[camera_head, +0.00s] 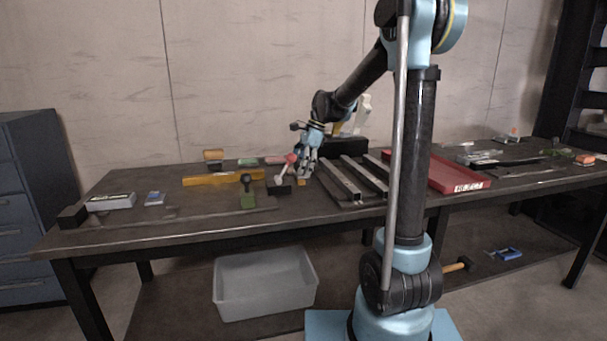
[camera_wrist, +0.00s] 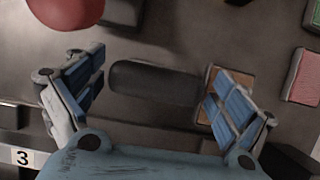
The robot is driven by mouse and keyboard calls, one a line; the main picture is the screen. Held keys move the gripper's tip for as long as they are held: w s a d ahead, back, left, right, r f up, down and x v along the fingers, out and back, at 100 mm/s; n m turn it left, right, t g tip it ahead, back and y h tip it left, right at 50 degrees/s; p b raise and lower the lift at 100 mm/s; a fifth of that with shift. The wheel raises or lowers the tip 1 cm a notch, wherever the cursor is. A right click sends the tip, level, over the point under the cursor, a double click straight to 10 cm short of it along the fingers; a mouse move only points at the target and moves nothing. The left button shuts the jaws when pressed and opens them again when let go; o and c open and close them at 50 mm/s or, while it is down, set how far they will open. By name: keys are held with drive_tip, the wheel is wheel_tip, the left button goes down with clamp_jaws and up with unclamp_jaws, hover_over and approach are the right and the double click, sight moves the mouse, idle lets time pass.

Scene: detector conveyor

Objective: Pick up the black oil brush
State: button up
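A dark, rounded, elongated handle (camera_wrist: 155,82), which looks like the black oil brush, lies on the table in the wrist view, between the two fingers of my gripper (camera_wrist: 150,95). Its right end meets a tan-brown part (camera_wrist: 236,80), partly hidden behind the right finger. My gripper is open, with its fingers spread wide on either side of the handle, and nothing is held. In the head view my gripper (camera_head: 306,172) is low over the table, left of the metal rails. The brush cannot be made out clearly there.
A red ball-headed object (camera_head: 291,158) stands just left of my gripper; its red ball (camera_wrist: 66,8) also shows in the wrist view. Metal rails (camera_head: 337,178) and a red tray (camera_head: 460,176) are right.

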sight(299, 162)
drive_tip(key=c, duration=1.1)
drive_tip(key=shift+r, duration=0.1)
drive_tip(key=shift+r, duration=0.3)
drive_tip(key=r, duration=0.3)
drive_tip(key=shift+s+d, duration=0.15)
drive_tip(key=shift+s, duration=0.2)
drive_tip(key=s+d, duration=0.1)
drive_tip(key=s, duration=0.4)
drive_tip(key=s+d, duration=0.2)
drive_tip(key=s, duration=0.4)
drive_tip(key=s+d, duration=0.1)
drive_tip(key=s, duration=0.4)
drive_tip(key=shift+s+d+f, duration=0.1)
drive_tip(key=shift+s+d, duration=0.15)
drive_tip(key=shift+d, duration=0.1)
drive_tip(key=o, duration=0.7)
drive_tip(key=shift+c, duration=0.2)
drive_tip(key=c, duration=0.4)
